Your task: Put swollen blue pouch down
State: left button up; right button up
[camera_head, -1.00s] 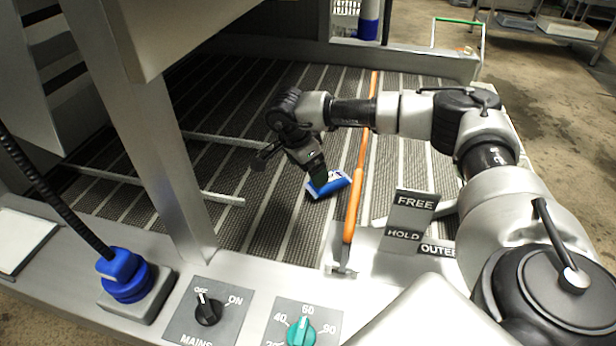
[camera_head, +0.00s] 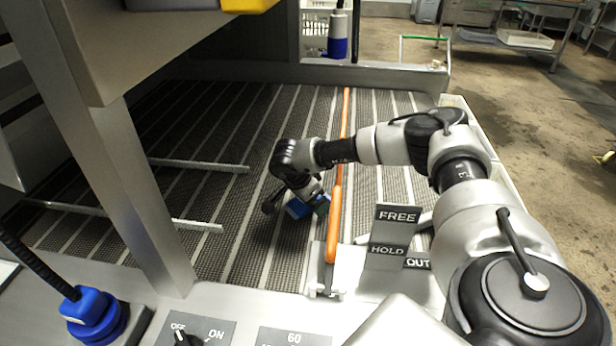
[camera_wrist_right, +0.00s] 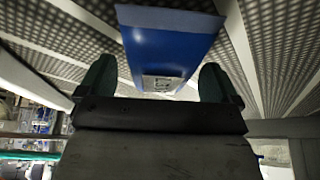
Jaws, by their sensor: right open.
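The blue pouch (camera_head: 297,209) is at my right gripper (camera_head: 296,204), low over or on the slatted belt, just left of the orange bar. In the right wrist view the pouch (camera_wrist_right: 168,50) shows a smooth blue face with a pale printed label near its closer end. My right gripper (camera_wrist_right: 157,82) is open there, one dark finger on each side of the label end, with gaps between fingers and pouch. The gripper hides part of the pouch in the head view. Whether the pouch is swollen is hard to tell. My left gripper is out of view.
An orange bar (camera_head: 334,225) runs along the belt (camera_head: 255,240) beside the gripper. FREE (camera_head: 396,216) and HOLD (camera_head: 388,250) signs stand to its right. Metal rails (camera_head: 190,222) and a steel post (camera_head: 140,190) are at left. The belt beyond the gripper is clear.

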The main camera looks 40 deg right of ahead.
jog(key=shift+f, duration=0.2)
jog(key=shift+r, duration=0.1)
jog(key=c, duration=1.1)
